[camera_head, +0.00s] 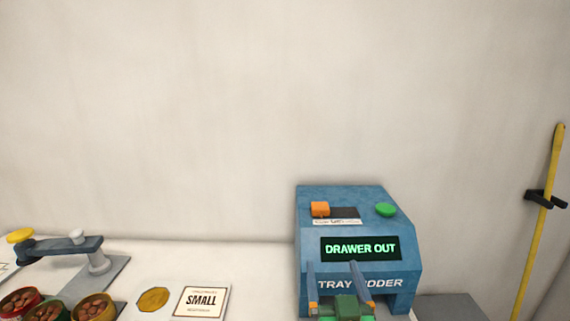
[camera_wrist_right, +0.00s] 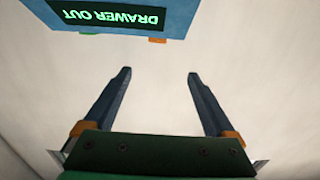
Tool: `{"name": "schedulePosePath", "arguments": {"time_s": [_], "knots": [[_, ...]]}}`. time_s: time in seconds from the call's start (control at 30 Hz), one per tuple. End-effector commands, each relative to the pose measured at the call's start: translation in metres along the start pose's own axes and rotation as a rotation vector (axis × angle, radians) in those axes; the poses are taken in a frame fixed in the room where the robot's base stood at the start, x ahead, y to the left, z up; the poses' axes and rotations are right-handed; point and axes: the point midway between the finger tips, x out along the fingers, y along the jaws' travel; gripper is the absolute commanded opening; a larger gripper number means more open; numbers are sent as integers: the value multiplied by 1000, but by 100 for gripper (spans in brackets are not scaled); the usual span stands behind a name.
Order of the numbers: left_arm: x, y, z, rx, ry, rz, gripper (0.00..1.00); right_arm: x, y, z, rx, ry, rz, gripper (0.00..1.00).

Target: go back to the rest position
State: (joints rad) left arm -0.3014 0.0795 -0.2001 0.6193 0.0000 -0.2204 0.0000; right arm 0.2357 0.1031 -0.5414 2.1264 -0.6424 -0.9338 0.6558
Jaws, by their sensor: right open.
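My right gripper (camera_head: 333,284) is at the bottom of the head view, in front of the blue tray machine. In the right wrist view the right gripper (camera_wrist_right: 160,75) has its two dark fingers wide apart with nothing between them. The blue machine (camera_head: 345,208) has a lit display (camera_head: 360,248) reading "DRAWER OUT", an orange button and a green button. The machine (camera_wrist_right: 185,14) also shows upside down at the top of the right wrist view, beyond the fingertips. Its drawer cannot be made out. My left gripper is not in view.
Bowls of chestnuts (camera_head: 93,307) sit at the lower left, near a grey lever device (camera_head: 75,246) with a yellow knob. A "SMALL" card (camera_head: 201,302) and a yellow octagonal piece (camera_head: 154,299) lie on the table. A yellow pole (camera_head: 541,220) stands at right. The wall above is bare.

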Motion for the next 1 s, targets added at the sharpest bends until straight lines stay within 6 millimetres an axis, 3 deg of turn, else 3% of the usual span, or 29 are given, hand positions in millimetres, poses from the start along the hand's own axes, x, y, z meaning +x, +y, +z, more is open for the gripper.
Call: {"name": "schedulePosePath", "arguments": {"time_s": [0.27, 0.47, 0.67, 0.87, 1.0], "knots": [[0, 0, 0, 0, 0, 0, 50, 3, 31, 12, -154, 0, 37, 90], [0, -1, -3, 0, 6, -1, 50, 5, 65, 19, -315, 0, 76, 90], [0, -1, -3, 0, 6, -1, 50, 5, 116, 19, -551, 1, 133, 90], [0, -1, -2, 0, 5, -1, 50, 1, 173, 4, -822, 1, 198, 90], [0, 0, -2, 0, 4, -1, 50, 8, 215, 62, -909, -177, 201, 90]]}}
